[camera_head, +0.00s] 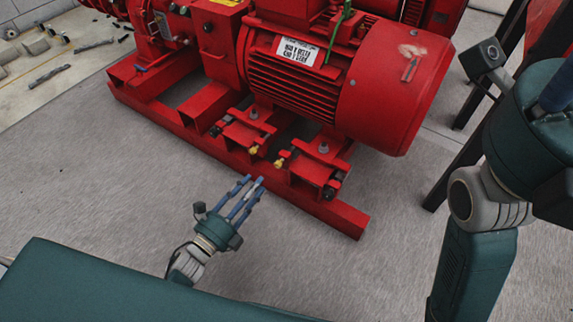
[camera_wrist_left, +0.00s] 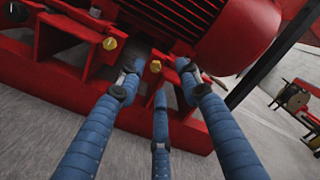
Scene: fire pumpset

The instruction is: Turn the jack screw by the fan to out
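The red motor (camera_head: 300,75) has its fan cover (camera_head: 395,85) at the right end. Below it, the motor foot by the fan (camera_head: 322,150) carries a brass-headed jack screw (camera_head: 280,163) on its left and a dark screw (camera_head: 330,192) at its front right. A second brass-headed screw (camera_head: 253,150) is at the other foot. My left gripper (camera_head: 256,184) is open and empty, in front of the red base rail. In the left wrist view its spread fingers (camera_wrist_left: 158,76) point at the brass screw near the fan (camera_wrist_left: 155,66), apart from it. My right gripper is out of view.
The red base frame (camera_head: 345,218) runs along the floor under the motor. Dark stand legs (camera_head: 465,160) are at the right. Loose tools (camera_head: 50,75) lie on a pale surface at top left. The grey floor (camera_head: 120,180) in front is clear.

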